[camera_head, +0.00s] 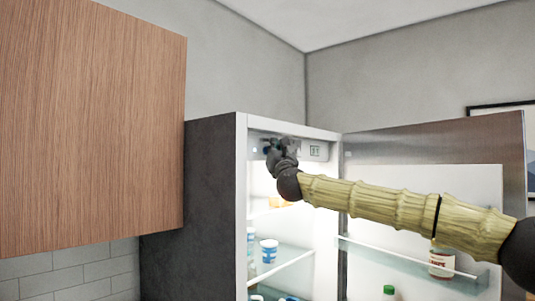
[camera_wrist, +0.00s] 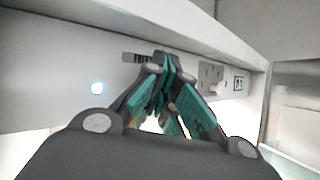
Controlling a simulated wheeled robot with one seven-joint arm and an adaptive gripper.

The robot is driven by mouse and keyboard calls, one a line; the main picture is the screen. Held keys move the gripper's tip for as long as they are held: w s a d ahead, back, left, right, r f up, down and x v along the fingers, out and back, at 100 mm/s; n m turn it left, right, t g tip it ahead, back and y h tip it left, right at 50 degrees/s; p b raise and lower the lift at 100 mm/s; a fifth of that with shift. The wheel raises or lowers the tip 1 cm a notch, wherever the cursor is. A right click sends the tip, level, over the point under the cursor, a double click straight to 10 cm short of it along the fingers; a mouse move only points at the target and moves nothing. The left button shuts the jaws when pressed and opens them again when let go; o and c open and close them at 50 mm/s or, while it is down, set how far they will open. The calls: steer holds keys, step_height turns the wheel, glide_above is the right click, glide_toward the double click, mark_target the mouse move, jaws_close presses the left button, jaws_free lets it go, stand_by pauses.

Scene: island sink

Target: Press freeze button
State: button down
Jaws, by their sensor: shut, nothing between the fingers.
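The open fridge has a light control panel (camera_head: 317,151) along the top of its inside. In the wrist view the panel (camera_wrist: 55,90) carries a small glowing round spot (camera_wrist: 97,88), a dark marked strip (camera_wrist: 138,58), a grey plate (camera_wrist: 211,77) and a small square icon (camera_wrist: 239,84). Which of these is the freeze button cannot be told. My gripper (camera_head: 270,147) is shut and empty, with its fingertips (camera_wrist: 166,62) up at the panel beside the dark strip. Whether they touch it cannot be told. My gripper hides part of the strip and the panel behind it.
The fridge door (camera_head: 430,140) stands open at the right. Glass shelves (camera_head: 290,262) below hold cups (camera_head: 268,251), and a jar (camera_head: 441,262) sits in the door. A wooden cabinet (camera_head: 95,130) hangs at the left.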

steer(key=shift+s+d+b, duration=0.35)
steer(key=shift+d+b, duration=0.05)
steer(key=shift+b, duration=0.45)
steer(key=s+d+b, duration=0.1)
steer(key=d+b, duration=0.1)
steer(key=s+d+b, duration=0.2)
steer(key=shift+s+d, duration=0.2)
steer(key=shift+d, duration=0.15)
stand_by(0.5)
